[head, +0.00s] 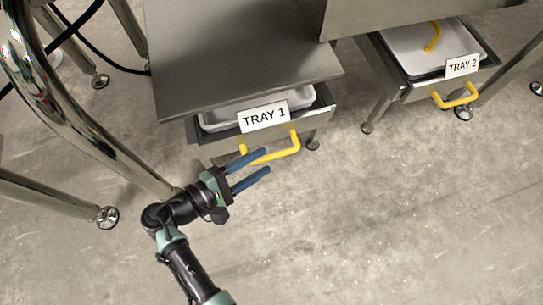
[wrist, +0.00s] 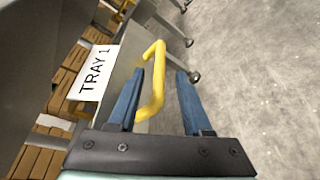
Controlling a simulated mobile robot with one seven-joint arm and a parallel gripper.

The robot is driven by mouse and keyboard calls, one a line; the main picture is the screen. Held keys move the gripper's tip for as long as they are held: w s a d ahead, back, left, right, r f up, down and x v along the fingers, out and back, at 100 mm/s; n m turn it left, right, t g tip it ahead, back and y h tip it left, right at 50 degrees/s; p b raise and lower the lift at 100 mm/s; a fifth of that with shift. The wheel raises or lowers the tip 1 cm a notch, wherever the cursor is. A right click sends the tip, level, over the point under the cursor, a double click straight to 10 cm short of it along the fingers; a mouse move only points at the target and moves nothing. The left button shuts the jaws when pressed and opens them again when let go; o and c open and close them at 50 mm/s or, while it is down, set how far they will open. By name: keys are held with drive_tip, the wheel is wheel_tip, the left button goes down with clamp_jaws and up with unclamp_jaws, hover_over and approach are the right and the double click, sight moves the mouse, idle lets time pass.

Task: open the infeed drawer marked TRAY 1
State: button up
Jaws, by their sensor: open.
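The drawer marked TRAY 1 (head: 226,146) sits under a steel top, with a strip of its white inner tray (head: 215,120) showing beyond the top's edge. Its white label (head: 263,116) and yellow bar handle (head: 289,150) face out; the label (wrist: 96,73) and handle (wrist: 158,80) also show in the wrist view. My gripper (head: 267,161) is open, its two blue fingers at the handle. In the wrist view my gripper (wrist: 160,72) has the handle bar between its fingers in the picture, closer to the left finger. I cannot tell whether a finger touches it.
The drawer marked TRAY 2 (head: 397,92) stands to the right, showing a white tray and its own yellow handle (head: 456,101). Steel legs with round feet (head: 108,216) stand at left. Brown blocks (wrist: 68,75) show beside the label in the wrist view. The floor in front is clear.

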drive_tip(key=shift+b+x, duration=0.9)
drive_tip(key=shift+x, duration=1.25)
drive_tip(key=shift+w, duration=0.1)
drive_tip(key=shift+c, duration=0.2)
clamp_jaws()
